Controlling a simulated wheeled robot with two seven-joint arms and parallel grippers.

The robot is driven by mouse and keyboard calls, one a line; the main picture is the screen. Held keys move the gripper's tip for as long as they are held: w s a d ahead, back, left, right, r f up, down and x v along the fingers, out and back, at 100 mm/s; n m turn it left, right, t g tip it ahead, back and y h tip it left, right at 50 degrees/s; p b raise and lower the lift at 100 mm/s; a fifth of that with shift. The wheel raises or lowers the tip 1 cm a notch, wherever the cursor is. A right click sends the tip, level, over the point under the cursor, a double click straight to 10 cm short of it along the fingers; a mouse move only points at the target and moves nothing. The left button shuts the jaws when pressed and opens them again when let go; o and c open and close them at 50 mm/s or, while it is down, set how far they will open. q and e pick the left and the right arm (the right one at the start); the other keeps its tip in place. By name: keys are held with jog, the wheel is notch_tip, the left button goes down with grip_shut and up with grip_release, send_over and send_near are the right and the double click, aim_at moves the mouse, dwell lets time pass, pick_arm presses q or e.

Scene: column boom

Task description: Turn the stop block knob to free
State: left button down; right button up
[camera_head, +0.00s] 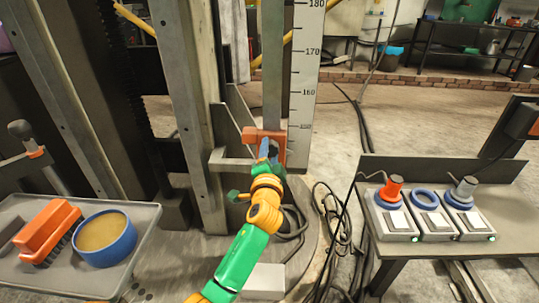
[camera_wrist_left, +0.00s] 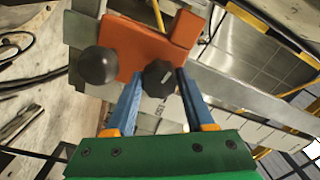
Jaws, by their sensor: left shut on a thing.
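The orange stop block (camera_head: 250,135) sits on the upright column beside the scale; it fills the upper middle of the left wrist view (camera_wrist_left: 140,45). On its face are a dark faceted knob (camera_wrist_left: 159,77) with a short pale slanted mark and, to its left, a round black ball knob (camera_wrist_left: 98,65). My left gripper (camera_head: 267,151) reaches the block from below. In the left wrist view its blue fingers (camera_wrist_left: 159,86) are shut on the faceted knob, one on each side. The knob is hidden in the head view. I cannot read any free label. My right gripper is out of view.
A white height scale (camera_head: 304,70) stands right of the block. A grey tray (camera_head: 70,283) at left holds an orange brush (camera_head: 48,230) and a blue bowl (camera_head: 104,238). A bench (camera_head: 475,238) at right carries several small devices. Cables (camera_head: 335,225) lie on the floor.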

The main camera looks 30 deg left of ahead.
pick_arm(q)
jog(key=shift+n, duration=0.8)
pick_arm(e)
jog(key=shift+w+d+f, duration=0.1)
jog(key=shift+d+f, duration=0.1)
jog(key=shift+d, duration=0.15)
pick_arm(q)
jog(key=shift+c, duration=1.3)
grip_release()
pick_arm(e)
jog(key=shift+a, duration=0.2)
pick_arm(q)
jog(key=v, duration=0.7)
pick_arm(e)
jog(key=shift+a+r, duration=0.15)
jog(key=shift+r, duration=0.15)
